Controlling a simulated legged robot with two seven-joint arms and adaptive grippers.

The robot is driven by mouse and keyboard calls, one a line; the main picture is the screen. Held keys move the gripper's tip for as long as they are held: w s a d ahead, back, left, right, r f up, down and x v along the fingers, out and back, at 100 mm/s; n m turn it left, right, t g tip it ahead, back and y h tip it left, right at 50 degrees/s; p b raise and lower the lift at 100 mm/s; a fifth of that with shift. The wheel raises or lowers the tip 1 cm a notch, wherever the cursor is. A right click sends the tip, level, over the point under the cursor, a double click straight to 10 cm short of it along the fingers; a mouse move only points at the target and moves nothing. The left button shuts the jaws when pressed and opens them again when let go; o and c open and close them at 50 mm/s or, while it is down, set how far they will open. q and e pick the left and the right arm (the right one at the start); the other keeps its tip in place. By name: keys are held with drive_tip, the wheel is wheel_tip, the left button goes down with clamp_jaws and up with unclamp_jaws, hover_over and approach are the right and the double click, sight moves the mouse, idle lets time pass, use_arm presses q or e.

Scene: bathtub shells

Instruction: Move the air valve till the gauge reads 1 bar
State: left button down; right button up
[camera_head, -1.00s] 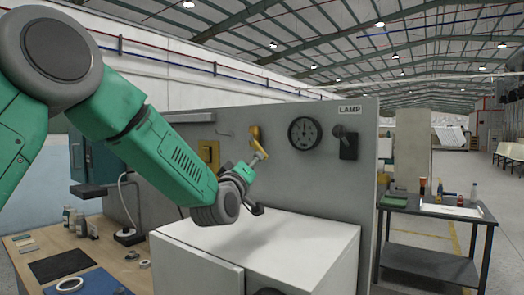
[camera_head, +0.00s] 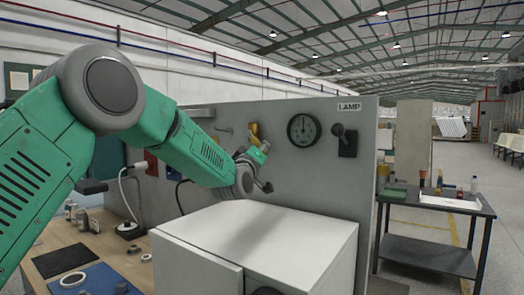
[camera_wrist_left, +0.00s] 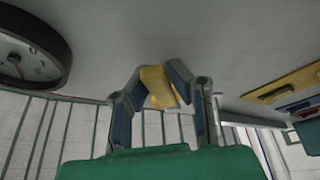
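The round dark gauge (camera_head: 303,130) is on the upright grey panel; its needle is too small to read. The wrist view shows part of the gauge (camera_wrist_left: 30,52) at the top left, cut off by the edge. The yellow valve handle (camera_head: 253,131) is on the panel left of the gauge, partly hidden by my gripper. My left gripper (camera_head: 263,160) is at this handle. In the left wrist view its fingers (camera_wrist_left: 158,80) are drawn in on both sides of the yellow handle (camera_wrist_left: 157,87) and appear closed on it. My right gripper is not in view.
A black lever switch (camera_head: 346,141) sits right of the gauge under a LAMP label (camera_head: 349,107). A white cabinet (camera_head: 290,238) stands below my left forearm. A wooden bench (camera_head: 120,250) is left and a dark side table (camera_head: 432,225) right.

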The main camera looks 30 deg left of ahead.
use_arm(q)
drive_tip(key=r+n, duration=0.1)
drive_tip(key=n, duration=0.1)
drive_tip(key=n+g+y, duration=0.1)
drive_tip(key=n, duration=0.1)
drive_tip(key=d+r+n+g+p, duration=0.1)
drive_tip(key=n, duration=0.1)
drive_tip(key=shift+r+n+y, duration=0.3)
drive_tip(key=c, duration=1.5)
unclamp_jaws()
drive_tip(key=shift+o, duration=0.3)
drive_tip(key=shift+s+a, duration=0.1)
drive_tip(key=shift+a+f, duration=0.1)
drive_tip(key=v, duration=1.2)
